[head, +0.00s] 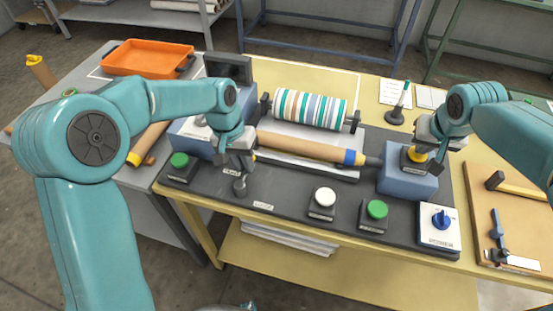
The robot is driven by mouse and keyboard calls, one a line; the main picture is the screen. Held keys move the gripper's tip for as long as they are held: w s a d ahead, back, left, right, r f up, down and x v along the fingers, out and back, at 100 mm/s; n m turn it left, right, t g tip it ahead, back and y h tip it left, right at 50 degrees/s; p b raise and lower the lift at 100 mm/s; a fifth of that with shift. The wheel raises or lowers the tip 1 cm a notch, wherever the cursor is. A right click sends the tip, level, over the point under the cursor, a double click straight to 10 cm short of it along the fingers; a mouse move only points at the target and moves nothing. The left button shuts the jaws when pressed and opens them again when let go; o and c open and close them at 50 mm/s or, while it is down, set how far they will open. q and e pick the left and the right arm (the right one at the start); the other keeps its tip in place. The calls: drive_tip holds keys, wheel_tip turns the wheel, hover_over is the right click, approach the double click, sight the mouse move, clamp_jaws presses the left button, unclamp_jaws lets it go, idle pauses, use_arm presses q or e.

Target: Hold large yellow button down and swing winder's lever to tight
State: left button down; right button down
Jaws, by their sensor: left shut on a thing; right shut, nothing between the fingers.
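The large yellow button (416,155) sits in a dark housing on top of a blue box at the right of the press. My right gripper (424,158) is shut and empty at the button and partly covers it; I cannot tell how far the button is pressed. My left gripper (241,166) is shut on the lever, a small grey handle (240,186) on the dark panel at the left. The gripper hides much of the lever, and the label beside it is too small to read surely.
A striped roll (309,108) and a tan roll with a blue end (310,147) lie behind the panel. Green buttons (377,209), a white button (325,196) and a blue rotary switch (441,219) stand along the front. An orange tray (147,57) is at the back left.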

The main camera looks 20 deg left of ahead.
sight(237, 175)
use_arm(q)
drive_tip(key=shift+s+a, duration=0.1)
use_arm(e)
drive_tip(key=shift+s+f, duration=0.1)
drive_tip(key=shift+f, duration=0.3)
use_arm(q)
drive_tip(key=c, duration=1.1)
unclamp_jaws()
drive_tip(key=shift+c, duration=0.2)
drive_tip(key=shift+r, duration=0.2)
wheel_tip(237, 175, up, 12)
drive_tip(key=a, duration=0.2)
drive_tip(key=shift+a+f, duration=0.2)
drive_tip(key=shift+f, duration=0.05)
use_arm(e)
drive_tip(key=shift+r, duration=0.1)
